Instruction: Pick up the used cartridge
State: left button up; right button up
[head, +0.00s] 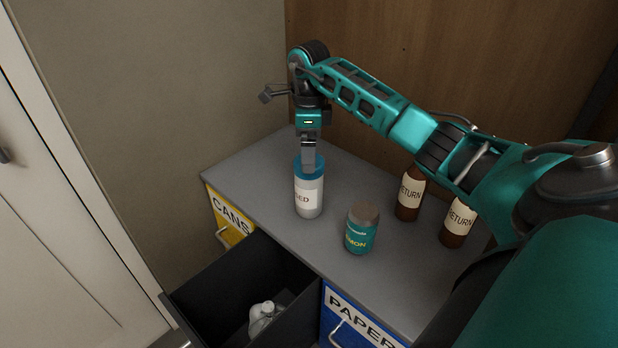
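The used cartridge (309,197) is a white and grey cylinder with a blue top and a label partly reading "SED". It stands upright on the grey cabinet top toward the back left. My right gripper (309,163) points straight down at its blue top, with the finger overlapping the top in the picture. The fingers are seen edge-on, so I cannot tell whether they are apart, shut or touching the cartridge. My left gripper is not in view.
A teal can (361,229) and two brown "RETURN" bottles (410,194) (458,219) stand right of the cartridge on the cabinet top (262,182). A dark drawer (215,297) is pulled open in front, holding a whitish bottle (263,316). A wood panel stands behind.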

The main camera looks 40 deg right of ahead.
aim_at(308, 187)
notch_tip(308, 187, down, 5)
jog(key=shift+r+b, duration=0.1)
jog(key=shift+b, duration=0.25)
jog(key=shift+d, duration=0.1)
jog(key=c, duration=1.7)
